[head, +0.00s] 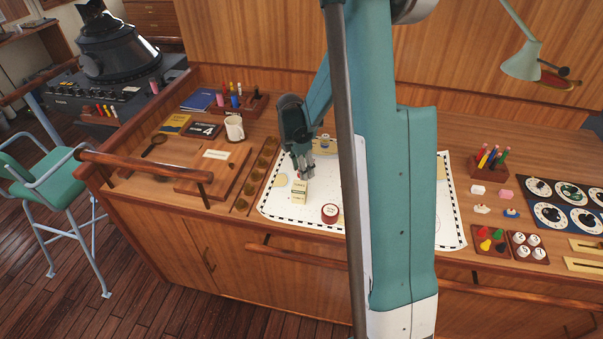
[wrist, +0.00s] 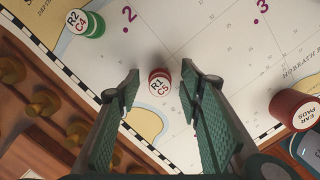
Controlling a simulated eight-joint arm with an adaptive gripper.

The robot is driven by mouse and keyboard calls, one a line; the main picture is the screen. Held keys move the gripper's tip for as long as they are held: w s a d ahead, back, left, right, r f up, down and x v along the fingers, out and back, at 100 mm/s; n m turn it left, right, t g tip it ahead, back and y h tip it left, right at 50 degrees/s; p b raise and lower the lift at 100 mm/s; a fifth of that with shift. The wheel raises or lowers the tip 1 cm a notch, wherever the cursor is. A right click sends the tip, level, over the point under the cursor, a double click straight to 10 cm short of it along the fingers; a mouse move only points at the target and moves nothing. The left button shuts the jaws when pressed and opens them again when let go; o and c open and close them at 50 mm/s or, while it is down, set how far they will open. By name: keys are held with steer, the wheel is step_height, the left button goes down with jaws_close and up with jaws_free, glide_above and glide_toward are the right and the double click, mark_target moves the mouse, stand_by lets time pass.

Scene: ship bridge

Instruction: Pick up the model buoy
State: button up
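My gripper (wrist: 160,88) is open, with one finger on each side of the piece and visible gaps. Nothing is held. A similar green piece marked "R2 C4" (wrist: 85,23) stands farther left on the chart. In the head view my gripper (head: 302,175) hangs low over the chart (head: 285,205), and the piece is mostly hidden there.
A red tin marked "EAR PADS" (wrist: 296,110) stands right of my gripper; a red tin also shows in the head view (head: 330,213). A wooden rack with brass knobs (wrist: 42,102) borders the chart's left.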

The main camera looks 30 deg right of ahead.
stand_by(0.5)
steer(key=c, duration=0.8)
steer(key=shift+r, duration=5)
